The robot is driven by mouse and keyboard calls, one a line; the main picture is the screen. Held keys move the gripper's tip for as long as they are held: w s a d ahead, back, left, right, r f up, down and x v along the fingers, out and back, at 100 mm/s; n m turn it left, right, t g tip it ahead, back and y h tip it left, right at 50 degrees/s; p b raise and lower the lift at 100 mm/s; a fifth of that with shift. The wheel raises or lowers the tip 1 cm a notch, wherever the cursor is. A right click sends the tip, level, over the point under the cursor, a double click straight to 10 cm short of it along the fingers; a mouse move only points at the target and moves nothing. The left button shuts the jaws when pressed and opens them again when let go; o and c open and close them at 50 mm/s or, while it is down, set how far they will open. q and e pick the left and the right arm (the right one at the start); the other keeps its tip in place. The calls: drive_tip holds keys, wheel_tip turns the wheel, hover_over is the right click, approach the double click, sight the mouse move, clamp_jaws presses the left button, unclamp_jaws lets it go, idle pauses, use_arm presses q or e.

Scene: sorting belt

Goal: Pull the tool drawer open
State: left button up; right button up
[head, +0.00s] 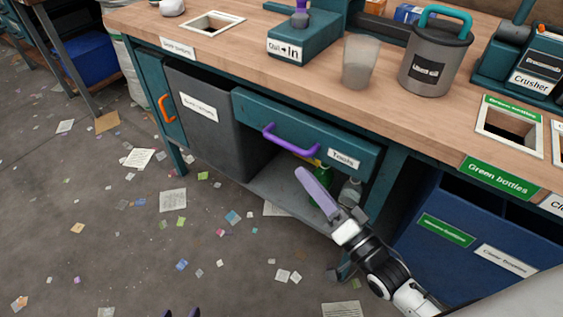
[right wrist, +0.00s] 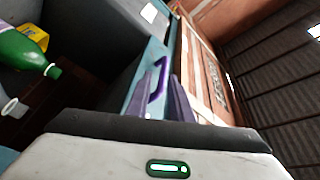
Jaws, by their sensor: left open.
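The tool drawer (head: 305,135) has a teal front with a "Tools" label and a purple bar handle (head: 290,143). It appears shut under the wooden worktop. My right gripper (head: 304,175) is in front of and just below the handle, apart from it. In the head view its fingers overlap. In the right wrist view the fingers (right wrist: 160,84) stand apart with nothing held, and the purple handle (right wrist: 161,72) shows beyond them. My left gripper (head: 182,312) barely shows at the bottom edge, open and empty, far from the drawer.
Below the drawer, an open shelf (head: 262,188) holds a green bottle (head: 321,184) and a clear bottle (head: 350,192). A grey bin (head: 205,125) stands left of the drawer, a blue bin (head: 470,225) right. The littered floor (head: 120,230) in front is otherwise open.

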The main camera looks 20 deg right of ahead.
sight(283, 141)
drive_tip(key=shift+m+t, duration=0.3)
drive_tip(key=x, duration=0.3)
drive_tip(key=b+x, duration=0.1)
drive_tip(key=x, duration=0.6)
drive_tip(key=shift+w+r+b, duration=0.3)
drive_tip(key=shift+r+b, duration=0.05)
drive_tip(key=shift+r, duration=0.05)
clamp_jaws()
